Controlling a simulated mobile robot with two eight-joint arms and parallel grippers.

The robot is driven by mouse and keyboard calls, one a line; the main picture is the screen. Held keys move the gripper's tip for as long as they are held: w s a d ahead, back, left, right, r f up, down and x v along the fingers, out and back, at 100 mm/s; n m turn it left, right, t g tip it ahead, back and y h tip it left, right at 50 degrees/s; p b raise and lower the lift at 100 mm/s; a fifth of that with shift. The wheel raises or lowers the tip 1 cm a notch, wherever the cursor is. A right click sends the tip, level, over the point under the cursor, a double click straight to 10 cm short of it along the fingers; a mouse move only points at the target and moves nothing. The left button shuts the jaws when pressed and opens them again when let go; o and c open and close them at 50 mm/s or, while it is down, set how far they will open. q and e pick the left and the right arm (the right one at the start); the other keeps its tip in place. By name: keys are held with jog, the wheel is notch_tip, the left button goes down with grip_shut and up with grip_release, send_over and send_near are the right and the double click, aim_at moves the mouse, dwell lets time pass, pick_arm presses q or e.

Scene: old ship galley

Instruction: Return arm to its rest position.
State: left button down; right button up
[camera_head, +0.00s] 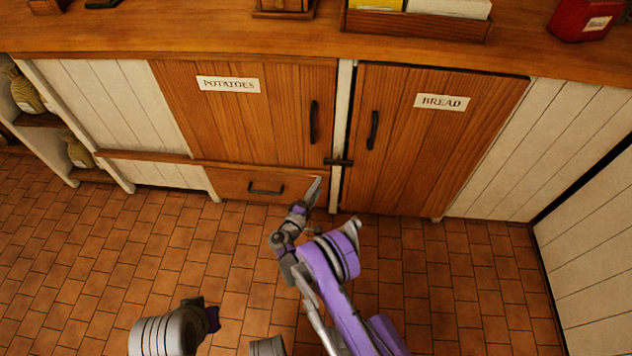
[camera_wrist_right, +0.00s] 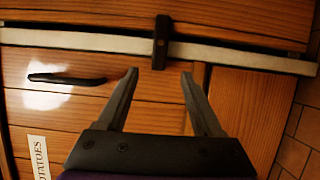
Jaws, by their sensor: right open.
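My right arm (camera_head: 343,290), purple and grey, reaches up from the bottom of the head view toward the cupboards. Its right gripper (camera_head: 316,192) is in front of the cabinet, near the dark latch (camera_head: 339,162) between the two doors. In the right wrist view the right gripper (camera_wrist_right: 160,75) is open, its two dark fingers apart with nothing between them. The latch (camera_wrist_right: 161,42) shows just beyond the fingertips; I cannot tell whether they touch it. A grey and purple part of my own body shows at the lower left of the head view. My left gripper cannot be made out.
The potatoes door (camera_head: 240,120) and bread door (camera_head: 430,140) look shut. A drawer (camera_head: 235,185) with a dark handle is below the potatoes door. A wooden counter (camera_head: 250,38) runs above. The tiled floor (camera_head: 80,260) is open at left.

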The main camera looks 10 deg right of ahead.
jog(key=s+d+r+m+g+y, duration=0.25)
jog(key=s+d+r+g, duration=0.2)
jog(key=r, duration=0.45)
jog(key=s+d+r+m+g+y, duration=0.1)
jog(key=s+d+r+m+g, duration=0.25)
jog(key=d+r, duration=0.35)
jog(key=s+a+r+m+g+y, duration=0.1)
jog(key=s+a+r+y, duration=0.15)
jog(key=s, duration=0.75)
jog(key=s+a+r+m+y, duration=0.1)
jog(key=s+m+y, duration=0.15)
jog(key=s, duration=0.75)
jog(key=s+a+r+m+g+y, duration=0.1)
jog(key=s+r+y, duration=0.15)
jog(key=s, duration=0.85)
pick_arm(q)
notch_tip(320, 180, up, 28)
jog(key=t+p, duration=0.1)
jog(key=p, duration=2.3)
jog(key=shift+w+f, duration=0.15)
jog(key=shift+w, duration=0.3)
pick_arm(e)
notch_tip(320, 180, up, 27)
jog(key=t, duration=0.1)
jog(key=shift+w+a, duration=0.2)
jog(key=shift+w, duration=0.1)
